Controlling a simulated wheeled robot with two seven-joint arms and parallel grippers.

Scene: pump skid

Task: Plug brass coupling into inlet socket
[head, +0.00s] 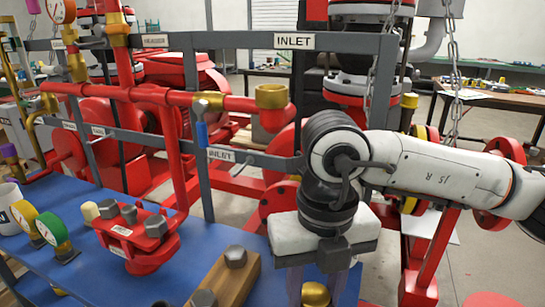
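The brass coupling (315,294) shows at the bottom edge of the head view, its lower part cut off by the frame. My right gripper (317,292) points down over it, with one finger on each side. The fingertips are cut off, so I cannot tell whether the fingers touch the coupling. The likely inlet socket is the brass-collared end (271,96) of the red horizontal pipe, just below the upper INLET label (294,41). It stands up and left of my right gripper, and its opening looks empty. My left gripper is not in view.
A blue bench (190,215) carries a red flanged fitting with bolts (138,232), a wooden block with bolts (228,280), gauges (52,229) and a white mug (13,206). A grey frame and a blue-handled valve (202,134) stand behind. A chain (452,75) hangs at right.

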